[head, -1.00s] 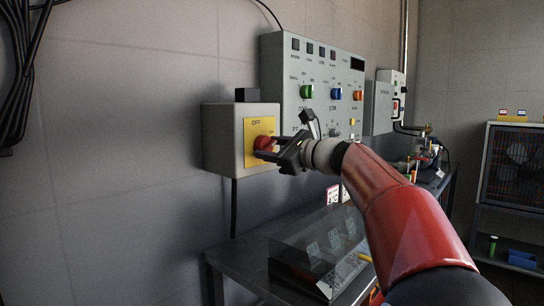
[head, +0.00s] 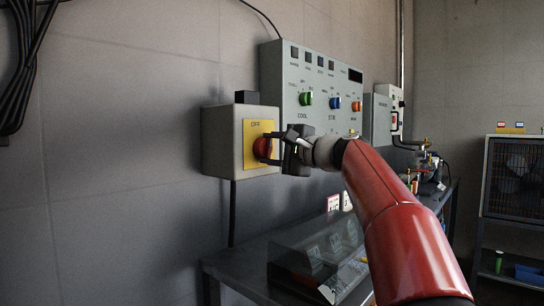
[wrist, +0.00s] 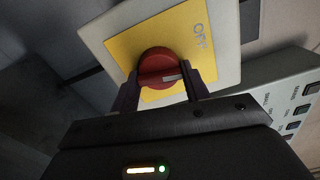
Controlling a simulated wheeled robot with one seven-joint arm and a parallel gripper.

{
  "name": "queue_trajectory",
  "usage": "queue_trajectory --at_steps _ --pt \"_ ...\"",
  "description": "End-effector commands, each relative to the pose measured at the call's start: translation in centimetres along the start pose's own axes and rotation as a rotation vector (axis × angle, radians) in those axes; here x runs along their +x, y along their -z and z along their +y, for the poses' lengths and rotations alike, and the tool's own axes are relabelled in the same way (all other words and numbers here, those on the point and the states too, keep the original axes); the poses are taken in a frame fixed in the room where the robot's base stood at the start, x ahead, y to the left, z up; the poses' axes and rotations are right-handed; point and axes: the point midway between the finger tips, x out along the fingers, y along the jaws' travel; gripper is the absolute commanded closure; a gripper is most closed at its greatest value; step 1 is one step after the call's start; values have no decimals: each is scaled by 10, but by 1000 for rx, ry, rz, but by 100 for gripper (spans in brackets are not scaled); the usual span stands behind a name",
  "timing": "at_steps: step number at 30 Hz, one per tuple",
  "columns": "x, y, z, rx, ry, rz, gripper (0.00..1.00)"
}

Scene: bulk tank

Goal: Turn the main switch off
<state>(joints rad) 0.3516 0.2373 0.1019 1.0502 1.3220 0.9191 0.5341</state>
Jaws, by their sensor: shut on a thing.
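The main switch is a red rotary knob (head: 262,148) on a yellow plate (head: 251,171) marked OFF, on the front of a pale grey box (head: 222,140) on the wall. My gripper (head: 271,147) is shut on the knob, one finger on each side, and its body is turned nearly upright. In the wrist view, the knob (wrist: 155,62) sits between the fingers, with a pale pointer mark pointing right. The OFF label is at upper right there. The fingers and gripper body hide the lower part of the plate.
A grey control panel (head: 291,119) with green, blue and orange knobs hangs just right of the switch box. A metal bench (head: 235,267) with a clear-covered case (head: 318,254) stands below. A shelf rack (head: 487,190) is at the far right.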

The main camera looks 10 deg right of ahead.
Motion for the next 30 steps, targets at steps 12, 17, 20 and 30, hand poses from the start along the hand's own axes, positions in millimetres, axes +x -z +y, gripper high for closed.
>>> queue_trajectory --at_steps 12,17,20,30 --pt "0 0 2 -170 -4 -2 77" --pt "0 0 2 -188 -4 -2 77" --pt "0 0 1 -191 -4 -2 77" --pt "0 0 2 -191 -4 -2 45"
